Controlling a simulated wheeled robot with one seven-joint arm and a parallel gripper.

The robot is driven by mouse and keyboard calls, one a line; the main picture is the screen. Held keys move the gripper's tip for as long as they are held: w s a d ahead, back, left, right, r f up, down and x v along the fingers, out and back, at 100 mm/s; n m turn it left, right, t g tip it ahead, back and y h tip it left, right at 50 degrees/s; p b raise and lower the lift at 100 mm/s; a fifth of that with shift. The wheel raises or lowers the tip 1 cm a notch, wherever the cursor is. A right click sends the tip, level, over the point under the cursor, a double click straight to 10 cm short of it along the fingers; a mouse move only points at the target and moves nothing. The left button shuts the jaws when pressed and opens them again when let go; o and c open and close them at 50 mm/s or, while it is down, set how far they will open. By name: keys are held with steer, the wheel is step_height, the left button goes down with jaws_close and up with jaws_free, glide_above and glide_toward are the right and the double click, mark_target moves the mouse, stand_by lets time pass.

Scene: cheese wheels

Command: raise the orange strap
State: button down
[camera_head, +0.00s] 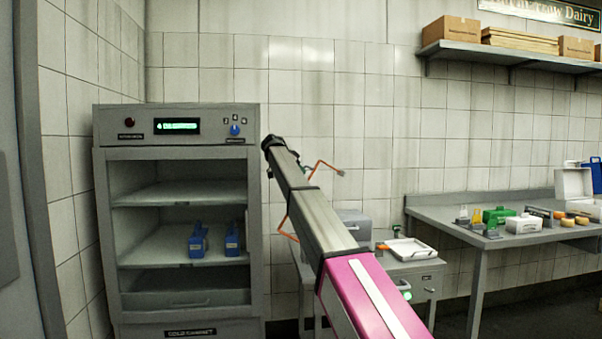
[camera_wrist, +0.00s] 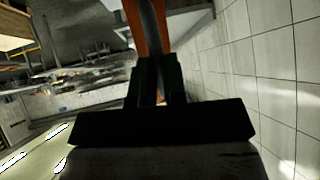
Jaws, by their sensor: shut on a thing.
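In the wrist view my gripper (camera_wrist: 158,60) is shut on the orange strap (camera_wrist: 134,16). The strap runs up from between the dark fingers to the top edge of the picture, with a grey band along its middle. In the head view my arm crosses the centre, its dark end high in front of the tiled wall, and I cannot make out the fingers there. Thin bent orange lengths (camera_head: 319,163) show on both sides of the arm. They may be the strap, but the arm hides how they join.
A grey cabinet (camera_head: 175,123) with open shelves stands left, holding blue items (camera_head: 198,241). A drawer unit with a white tray (camera_head: 409,249) stands behind my arm. A bench (camera_head: 443,213) with small boxes is right, below a wall shelf (camera_head: 497,49). Open wall lies around the arm's end.

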steer(key=c, duration=1.2)
jaws_free()
steer(key=shift+o, duration=0.2)
steer(key=shift+d, duration=0.15)
